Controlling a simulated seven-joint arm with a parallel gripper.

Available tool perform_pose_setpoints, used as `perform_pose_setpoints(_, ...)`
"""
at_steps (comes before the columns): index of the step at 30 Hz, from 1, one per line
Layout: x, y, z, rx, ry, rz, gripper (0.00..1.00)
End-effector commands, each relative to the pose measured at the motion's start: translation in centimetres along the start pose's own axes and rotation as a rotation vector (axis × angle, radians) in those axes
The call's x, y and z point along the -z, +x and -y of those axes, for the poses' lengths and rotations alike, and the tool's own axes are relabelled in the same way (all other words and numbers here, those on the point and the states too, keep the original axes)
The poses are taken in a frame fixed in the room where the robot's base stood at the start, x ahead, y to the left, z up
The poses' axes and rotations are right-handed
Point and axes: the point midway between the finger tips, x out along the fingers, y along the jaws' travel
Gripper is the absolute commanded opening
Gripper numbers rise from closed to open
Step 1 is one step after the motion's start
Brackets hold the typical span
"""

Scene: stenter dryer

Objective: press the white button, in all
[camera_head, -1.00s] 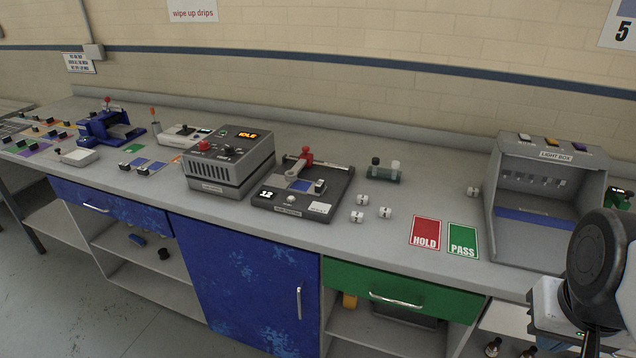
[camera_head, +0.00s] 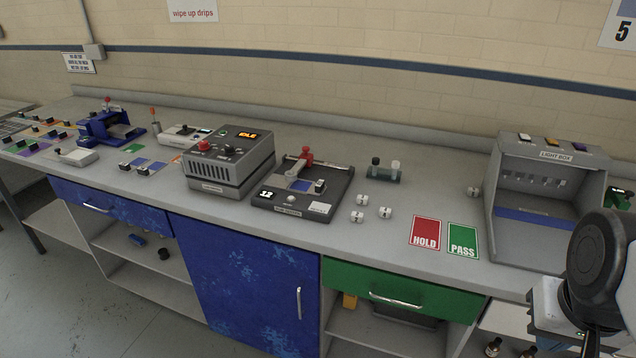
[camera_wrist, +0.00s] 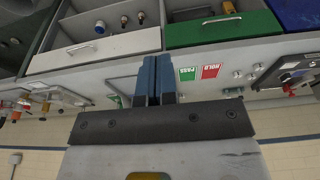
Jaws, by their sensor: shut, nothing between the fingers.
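A round white button (camera_head: 291,198) sits on the front of a dark flat device (camera_head: 262,205) with a small "12" display, in the middle of the bench. The grey light box (camera_head: 490,220) at the right has a white button (camera_head: 524,136) on its top, left of an orange one and a dark one. I cannot tell which white button is meant. My gripper (camera_wrist: 155,62) shows in the wrist view as two blue fingers, shut together and empty, apart from anything. In the head view my arm is at the right edge and the fingers are not visible.
Red HOLD (camera_head: 425,232) and green PASS (camera_head: 463,240) cards lie left of the light box. Several small white cubes (camera_head: 357,216) and a vial holder (camera_head: 383,173) stand mid-bench. A grey IDLE machine (camera_head: 229,160) stands left of the dark device.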

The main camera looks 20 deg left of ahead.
Motion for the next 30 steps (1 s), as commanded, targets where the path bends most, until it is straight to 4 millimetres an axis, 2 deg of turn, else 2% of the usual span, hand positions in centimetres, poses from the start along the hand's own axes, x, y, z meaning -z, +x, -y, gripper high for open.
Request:
perform_pose_setpoints(20,0.2,0.0,0.1,-0.002,-0.006,0.001,0.00)
perform_pose_setpoints(26,1.5,-0.2,0.4,-0.016,-0.051,0.005,0.00)
perform_pose_setpoints(30,3.4,-0.3,0.8,-0.036,-0.116,0.011,0.00)
